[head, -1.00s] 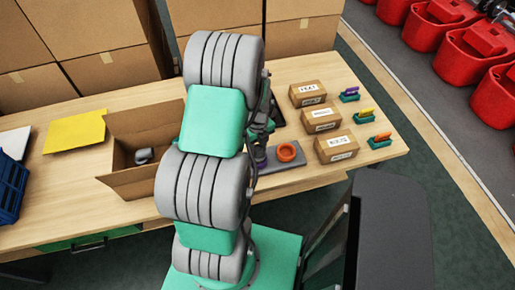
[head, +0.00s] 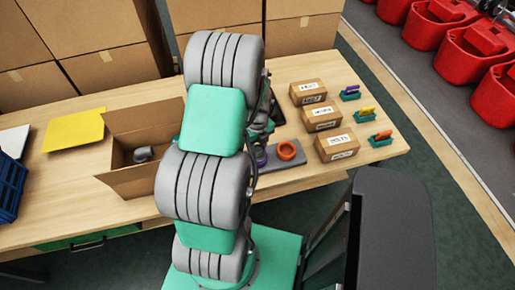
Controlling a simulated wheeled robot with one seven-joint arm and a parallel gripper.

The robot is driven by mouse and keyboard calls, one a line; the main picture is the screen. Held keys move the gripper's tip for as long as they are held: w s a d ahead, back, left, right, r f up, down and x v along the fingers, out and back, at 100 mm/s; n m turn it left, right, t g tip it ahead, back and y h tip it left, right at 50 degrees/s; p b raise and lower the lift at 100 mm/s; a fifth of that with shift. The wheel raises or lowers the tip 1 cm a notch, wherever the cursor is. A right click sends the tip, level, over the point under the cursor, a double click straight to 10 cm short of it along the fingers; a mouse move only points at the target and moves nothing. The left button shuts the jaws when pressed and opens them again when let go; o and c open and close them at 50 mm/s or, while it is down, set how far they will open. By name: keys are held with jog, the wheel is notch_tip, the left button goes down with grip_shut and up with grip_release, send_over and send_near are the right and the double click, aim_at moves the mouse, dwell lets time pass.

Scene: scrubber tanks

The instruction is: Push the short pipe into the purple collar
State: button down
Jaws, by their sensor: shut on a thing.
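The purple collar (head: 261,156) stands on a grey plate (head: 290,170), just right of my arm, which covers part of it. My gripper (head: 262,128) is mostly hidden behind my arm. Only dark parts of it show, close above and behind the purple collar. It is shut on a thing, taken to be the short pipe. The pipe itself is hidden, so I cannot tell how it sits to the collar.
An orange ring (head: 287,150) sits on the same plate. Several small labelled boxes (head: 336,145) stand to the right. An open carton (head: 125,182) holding a grey fitting (head: 143,154) is on the left. The table (head: 70,205) is clear at its front left.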

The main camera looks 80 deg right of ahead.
jog(key=c, duration=0.9)
grip_release()
jog(key=shift+o, duration=0.2)
jog(key=o, duration=0.8)
jog(key=shift+o, duration=0.2)
jog(key=shift+r+p, duration=2.45)
jog(key=shift+r, duration=1.15)
jog(key=shift+f, duration=0.1)
